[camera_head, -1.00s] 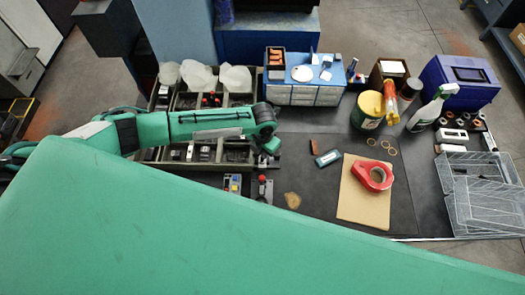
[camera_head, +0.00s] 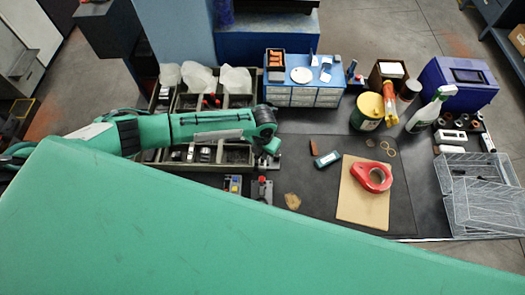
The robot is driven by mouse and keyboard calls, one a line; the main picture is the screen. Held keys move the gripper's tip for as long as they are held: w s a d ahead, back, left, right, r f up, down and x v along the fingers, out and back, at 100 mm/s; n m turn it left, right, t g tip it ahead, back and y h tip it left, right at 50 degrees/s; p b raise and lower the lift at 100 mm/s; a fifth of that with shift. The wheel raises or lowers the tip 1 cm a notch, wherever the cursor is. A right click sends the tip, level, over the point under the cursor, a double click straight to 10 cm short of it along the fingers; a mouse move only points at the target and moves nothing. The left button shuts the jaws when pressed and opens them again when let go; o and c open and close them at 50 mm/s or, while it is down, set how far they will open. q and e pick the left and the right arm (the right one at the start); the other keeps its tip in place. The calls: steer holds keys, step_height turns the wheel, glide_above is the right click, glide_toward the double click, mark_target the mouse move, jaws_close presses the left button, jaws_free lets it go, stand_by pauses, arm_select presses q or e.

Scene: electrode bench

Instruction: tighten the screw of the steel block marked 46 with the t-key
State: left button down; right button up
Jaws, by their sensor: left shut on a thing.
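My left arm reaches in from the left, and its wrist bends down over the right edge of the compartment tray. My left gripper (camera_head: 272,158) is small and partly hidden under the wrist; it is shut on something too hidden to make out. A small red-topped piece (camera_head: 262,179) stands on a grey base (camera_head: 262,193) just below the gripper; I cannot tell if they touch. Small metal pieces (camera_head: 205,154) lie in the tray (camera_head: 240,168). I cannot read a 46 on anything, and no t-key can be made out clearly. My right gripper is not in view.
A blue drawer box (camera_head: 302,92), a yellow-green can (camera_head: 367,112), a spray bottle (camera_head: 425,110) and a purple case (camera_head: 458,85) stand along the back. My large green link covers the foreground.

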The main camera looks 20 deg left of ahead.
arm_select(q)
steer(key=shift+r+p, duration=0.7)
steer(key=shift+r, duration=0.1)
steer(key=shift+r, duration=0.3)
stand_by(0.5)
steer(key=shift+r+p, duration=0.9)
steer(key=shift+p, duration=0.1)
steer(key=shift+r, duration=1)
